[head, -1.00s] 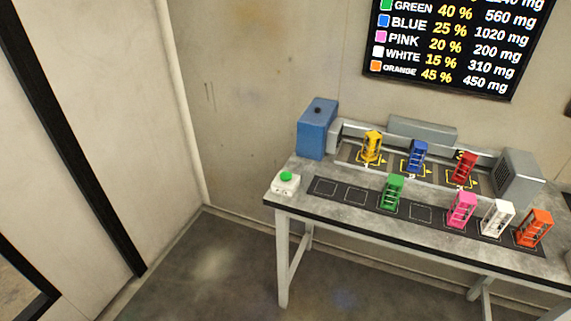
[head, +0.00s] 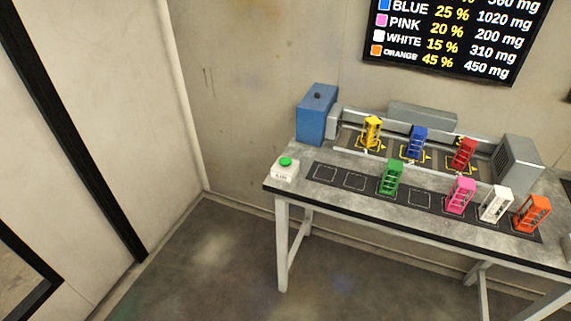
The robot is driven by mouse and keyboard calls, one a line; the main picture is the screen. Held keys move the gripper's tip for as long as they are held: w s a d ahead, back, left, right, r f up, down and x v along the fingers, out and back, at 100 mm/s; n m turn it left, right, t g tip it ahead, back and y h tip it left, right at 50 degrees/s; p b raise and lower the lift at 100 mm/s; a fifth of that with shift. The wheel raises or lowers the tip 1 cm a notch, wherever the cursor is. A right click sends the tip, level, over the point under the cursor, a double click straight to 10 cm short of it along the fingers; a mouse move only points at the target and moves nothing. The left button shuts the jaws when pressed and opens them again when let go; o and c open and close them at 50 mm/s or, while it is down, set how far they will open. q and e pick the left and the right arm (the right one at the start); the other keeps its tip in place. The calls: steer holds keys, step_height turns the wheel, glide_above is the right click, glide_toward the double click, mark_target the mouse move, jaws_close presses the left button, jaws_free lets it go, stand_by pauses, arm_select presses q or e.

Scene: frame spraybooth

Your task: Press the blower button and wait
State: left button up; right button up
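A white box with a green button (head: 285,161) on top sits at the left front corner of the table; it looks like the blower button, but its label is too small to read. A blue machine (head: 317,114) with a grey nozzle stands at the back left of the table. Yellow (head: 371,133), blue (head: 416,142) and red (head: 463,154) frames stand upright in the marked bay to the right of the nozzle. Neither of my grippers is in view.
On the table (head: 300,187), green (head: 391,178), pink (head: 460,195), white (head: 495,204) and orange (head: 531,214) frames stand along the front strip. A grey vented box (head: 517,163) closes the bay's right end. A display board (head: 455,38) hangs behind. Floor left of the table is clear.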

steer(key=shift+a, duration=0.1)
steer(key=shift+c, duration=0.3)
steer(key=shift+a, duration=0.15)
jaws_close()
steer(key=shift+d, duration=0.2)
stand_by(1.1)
